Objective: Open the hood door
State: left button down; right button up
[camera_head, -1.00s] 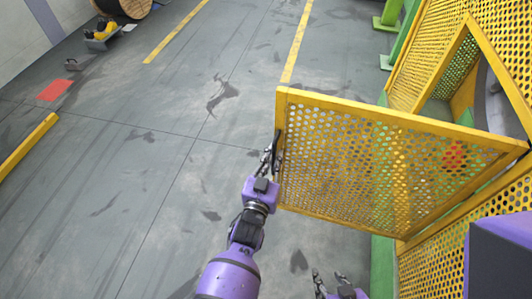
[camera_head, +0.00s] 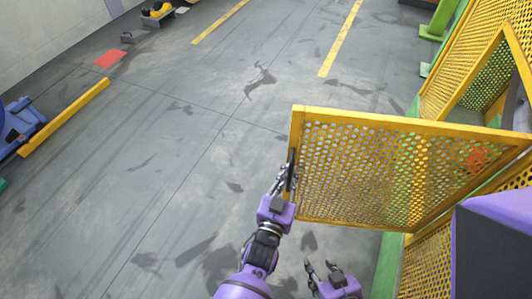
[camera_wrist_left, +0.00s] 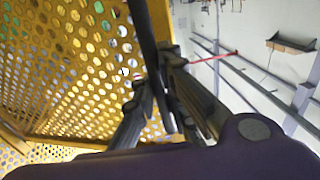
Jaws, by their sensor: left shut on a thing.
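The hood door (camera_head: 370,165) is a yellow perforated panel with a yellow frame. It stands swung out from the yellow guard wall on the right, over the floor. A dark handle (camera_head: 291,170) is on its left edge; it also shows as a dark bar in the left wrist view (camera_wrist_left: 148,50). My left gripper (camera_head: 283,180) is at that edge, its fingers shut on the handle. My right gripper (camera_head: 322,272) is low in the head view, below the door and apart from it. Its fingers are spread with nothing between them.
The yellow guard wall (camera_head: 445,75) with its framed opening runs along the right. Grey floor (camera_head: 180,180) left of the door is clear. A yellow floor bar (camera_head: 65,117), a blue machine part (camera_head: 20,122) and a red patch (camera_head: 108,59) are farther left.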

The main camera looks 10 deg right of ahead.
pick_arm(q)
jog(key=shift+s+a, duration=0.2)
jog(key=shift+s, duration=0.2)
pick_arm(e)
jog(key=shift+s+a, duration=0.15)
jog(key=shift+s, duration=0.05)
pick_arm(q)
jog(key=c, duration=1.8)
grip_release()
jog(key=shift+a, duration=0.1)
jog(key=v, duration=1.2)
pick_arm(e)
jog(key=shift+s, duration=0.25)
